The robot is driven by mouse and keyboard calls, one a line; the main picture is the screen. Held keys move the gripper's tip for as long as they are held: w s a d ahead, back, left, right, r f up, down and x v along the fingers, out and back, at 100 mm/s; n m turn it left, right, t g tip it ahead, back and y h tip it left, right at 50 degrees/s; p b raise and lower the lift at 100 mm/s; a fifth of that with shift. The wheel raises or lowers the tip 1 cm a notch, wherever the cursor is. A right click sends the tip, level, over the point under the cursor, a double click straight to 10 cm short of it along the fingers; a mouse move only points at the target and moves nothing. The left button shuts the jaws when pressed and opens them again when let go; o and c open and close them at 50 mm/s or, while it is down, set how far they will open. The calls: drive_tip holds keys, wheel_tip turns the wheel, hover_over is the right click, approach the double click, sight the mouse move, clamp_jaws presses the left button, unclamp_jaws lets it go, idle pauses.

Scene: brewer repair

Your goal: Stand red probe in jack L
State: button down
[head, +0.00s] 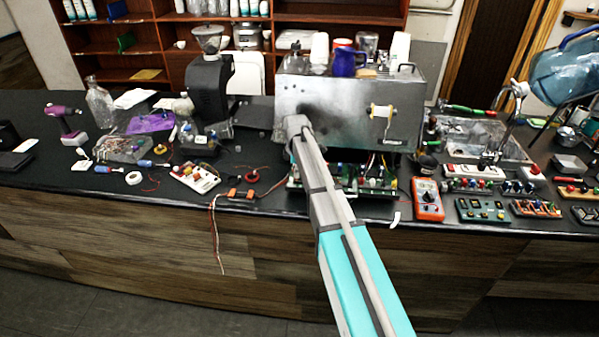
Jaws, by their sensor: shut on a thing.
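My arm reaches from the lower right to the front of the steel brewer (345,108). Its far end stands before an open circuit bay (372,178) under the brewer's housing. My gripper itself does not show; the arm's last links hide it. I cannot make out the red probe or anything held. I cannot tell which fitting is jack L. An orange multimeter (428,199) lies to the right of the bay, near the counter's front edge.
A white board (195,177) with coloured parts and orange connectors (241,195) lie left of the arm. Several small panels, one of them dark green (482,210), crowd the right. The counter's front left (60,184) is mostly clear.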

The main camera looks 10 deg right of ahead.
drive_tip(key=shift+f+b, duration=0.3)
idle(0.9)
drive_tip(key=c, duration=0.5)
unclamp_jaws()
drive_tip(key=shift+c, duration=0.2)
drive_tip(key=shift+w, duration=0.1)
